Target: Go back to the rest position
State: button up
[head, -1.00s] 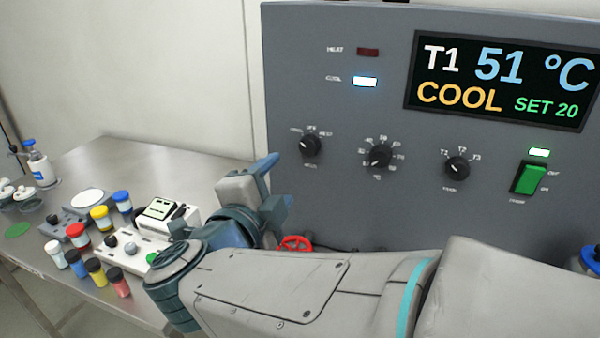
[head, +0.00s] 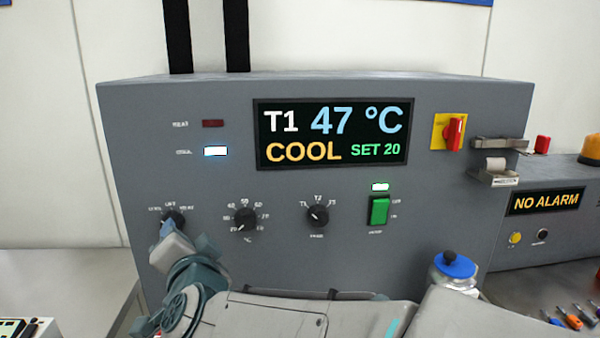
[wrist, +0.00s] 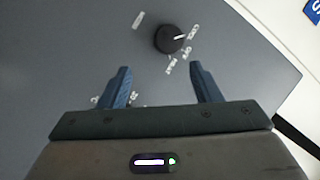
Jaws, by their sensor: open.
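My gripper (wrist: 161,88) is open and empty in the wrist view, its two blue fingers apart. It faces the grey control panel (head: 120,150). The black mode knob (wrist: 169,39) stands beyond the fingertips, between their lines, and appears clear of them. In the head view my gripper (head: 167,232) is in front of the lower left of the panel and covers part of that knob (head: 173,215). The display (head: 330,134) reads T1 47 °C, COOL, SET 20. The COOL lamp (head: 216,151) is lit and the HEAT lamp (head: 213,123) is dark.
Two more black knobs (head: 244,218) and a green switch (head: 379,210) with a lit lamp sit on the panel. A red-yellow switch (head: 448,132) is at right. A NO ALARM unit (head: 545,202) is beyond.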

jog(key=d+f+n+g+h, duration=0.1)
jog(key=d+f+g, duration=0.1)
jog(key=d, duration=0.3)
jog(key=d+f+n+g, duration=0.2)
jog(key=d+f, duration=0.3)
jog(key=d, duration=0.1)
jog(key=d+f+n+g+h, duration=0.1)
jog(key=d+f+n+g, duration=0.1)
jog(key=d, duration=0.3)
jog(key=shift+s+d+f+h, duration=0.15)
jog(key=shift+f, duration=0.25)
jog(key=shift+s+d+f+h, duration=0.1)
jog(key=shift+f+h, duration=0.05)
jog(key=shift+f, duration=0.2)
jog(key=s+d+f+g+h, duration=0.2)
jog(key=s+d+f+g, duration=0.1)
jog(key=s+d, duration=0.3)
jog(key=s+d+f+g+h, duration=0.2)
jog(key=s+d+f, duration=0.3)
jog(key=d, duration=0.6)
jog(key=shift+s+d+g+h, duration=0.3)
jog(key=shift+s+g, duration=0.15)
jog(key=shift+g, duration=0.15)
jog(key=shift+a, duration=0.1)
dwell(3.2)
